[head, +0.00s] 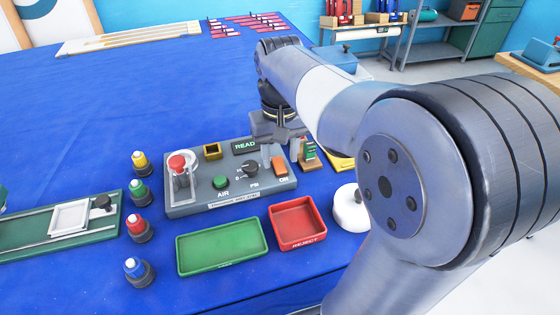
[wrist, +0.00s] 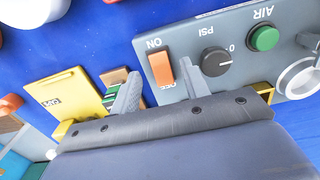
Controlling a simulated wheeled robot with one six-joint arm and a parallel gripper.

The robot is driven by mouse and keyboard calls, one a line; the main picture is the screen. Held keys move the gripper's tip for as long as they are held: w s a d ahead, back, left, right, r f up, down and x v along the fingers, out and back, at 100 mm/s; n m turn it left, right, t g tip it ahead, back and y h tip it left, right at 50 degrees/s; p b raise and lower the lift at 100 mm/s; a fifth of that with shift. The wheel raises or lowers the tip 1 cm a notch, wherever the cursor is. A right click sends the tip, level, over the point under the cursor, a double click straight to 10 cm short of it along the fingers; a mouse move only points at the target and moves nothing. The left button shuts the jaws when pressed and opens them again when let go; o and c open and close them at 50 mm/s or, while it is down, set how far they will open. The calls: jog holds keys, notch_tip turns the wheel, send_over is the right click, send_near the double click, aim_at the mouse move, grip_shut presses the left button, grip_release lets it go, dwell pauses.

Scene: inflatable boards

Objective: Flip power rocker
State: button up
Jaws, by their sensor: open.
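The orange power rocker (head: 279,166) is on the right end of the grey control box (head: 190,206), with an ON label at its near side. In the wrist view the rocker (wrist: 160,70) sits between ON and partly covered OFF lettering. My gripper (wrist: 158,66) is open and empty, its two grey fingers appearing on either side of the rocker. In the head view my gripper (head: 283,135) is just behind and above the rocker, partly hidden by my arm. I cannot tell whether a finger touches the rocker or which way it is tipped.
The box also carries a green AIR button (head: 221,182), a black PSI knob (head: 250,170) and a guarded red button (head: 178,164). A green tray (head: 222,246) and red tray (head: 298,223) lie in front.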

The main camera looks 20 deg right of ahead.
jog(key=shift+f, duration=1.1)
grip_shut()
jog(key=g+p, duration=0.1)
jog(key=p, duration=0.2)
jog(key=shift+w+r, duration=0.15)
jog(key=shift+r, duration=0.25)
jog(key=g+p, duration=0.1)
jog(key=p, duration=0.1)
jog(key=g+p, duration=0.1)
jog(key=p, duration=0.2)
jog(key=shift+w, duration=0.3)
jog(key=shift+w+f+g+p, duration=0.1)
jog(key=shift+f+g+p, duration=0.1)
jog(key=shift+g+p, duration=0.5)
